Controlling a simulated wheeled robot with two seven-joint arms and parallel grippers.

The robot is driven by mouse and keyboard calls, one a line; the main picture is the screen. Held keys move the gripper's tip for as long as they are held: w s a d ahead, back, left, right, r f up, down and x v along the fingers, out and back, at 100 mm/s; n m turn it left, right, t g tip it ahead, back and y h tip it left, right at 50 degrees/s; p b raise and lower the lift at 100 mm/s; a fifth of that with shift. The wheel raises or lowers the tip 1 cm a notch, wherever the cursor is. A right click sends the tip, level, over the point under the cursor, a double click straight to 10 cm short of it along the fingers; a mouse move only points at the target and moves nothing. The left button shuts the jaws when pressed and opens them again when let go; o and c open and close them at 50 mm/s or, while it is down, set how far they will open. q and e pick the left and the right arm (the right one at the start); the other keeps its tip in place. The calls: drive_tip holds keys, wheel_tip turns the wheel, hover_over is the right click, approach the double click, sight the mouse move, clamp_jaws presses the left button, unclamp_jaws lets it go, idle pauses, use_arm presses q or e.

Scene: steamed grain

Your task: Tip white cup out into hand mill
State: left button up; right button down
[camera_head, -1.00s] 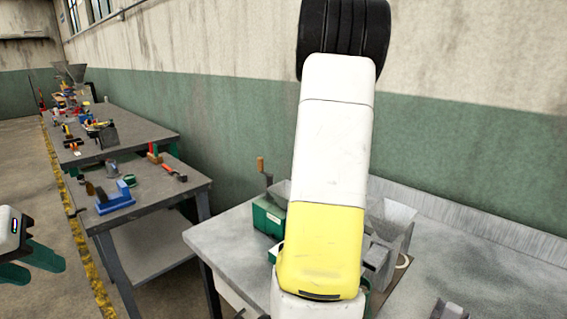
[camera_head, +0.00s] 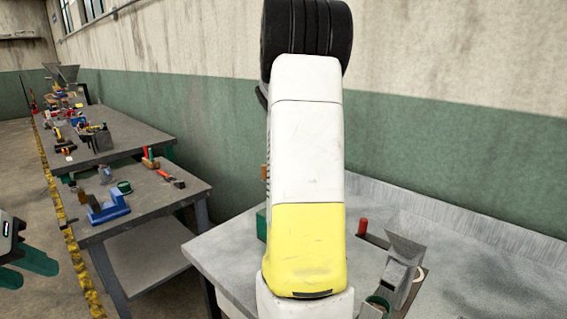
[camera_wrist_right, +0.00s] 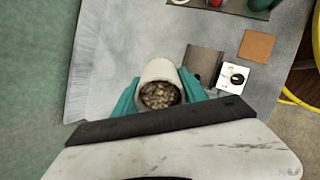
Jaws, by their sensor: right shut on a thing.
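The white cup (camera_wrist_right: 159,70) is in the right wrist view, its mouth facing the camera and brown grain (camera_wrist_right: 160,95) inside. My right gripper (camera_wrist_right: 160,88) is shut on it, a teal finger on each side. In the head view my right arm hides most of that area. A grey metal hopper device (camera_head: 404,252) stands right of the arm. A green box (camera_head: 262,224), mostly hidden, shows left of it. I cannot tell which is the hand mill. My left gripper (camera_head: 29,270) is open and empty at the far left, away from the tables.
The grey worktable (camera_head: 480,285) is bare at the right. A red knob (camera_head: 362,227) stands beside the hopper device. Side tables at left hold a blue object (camera_head: 108,208) and several tools. The right wrist view shows a brown square (camera_wrist_right: 257,46) and a white block (camera_wrist_right: 234,78).

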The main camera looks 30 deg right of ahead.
drive_tip(key=shift+w+a+f+g+h, duration=0.15)
drive_tip(key=shift+f+g+h, duration=0.15)
drive_tip(key=shift+f+h, duration=0.4)
drive_tip(key=h, duration=0.1)
drive_tip(key=g+h, duration=0.1)
drive_tip(key=a+h, duration=0.1)
drive_tip(key=shift+w+f+g, duration=0.2)
drive_tip(key=shift+f+g, duration=0.05)
drive_tip(key=shift+g, duration=0.05)
drive_tip(key=h, duration=0.1)
drive_tip(key=g+h, duration=0.1)
drive_tip(key=h, duration=0.1)
drive_tip(key=shift+w+a+f, duration=0.1)
drive_tip(key=shift+a+f, duration=0.1)
drive_tip(key=shift+f, duration=0.1)
drive_tip(key=g+h, duration=0.1)
drive_tip(key=h, duration=0.1)
drive_tip(key=r+g+h, duration=0.1)
drive_tip(key=a+h, duration=0.1)
drive_tip(key=h, duration=0.1)
drive_tip(key=shift+w+r+g+h, duration=0.2)
drive_tip(key=shift+r+g+h, duration=0.1)
drive_tip(key=shift+r+g, duration=0.1)
drive_tip(key=shift+w+a+r+g+h, duration=0.15)
drive_tip(key=shift+r+g+h, duration=0.2)
drive_tip(key=shift+h, duration=0.25)
drive_tip(key=shift+a+r+g+h, duration=0.15)
drive_tip(key=shift+r+g+h, duration=0.1)
drive_tip(key=shift+r+h, duration=0.25)
drive_tip(key=shift+f, duration=0.1)
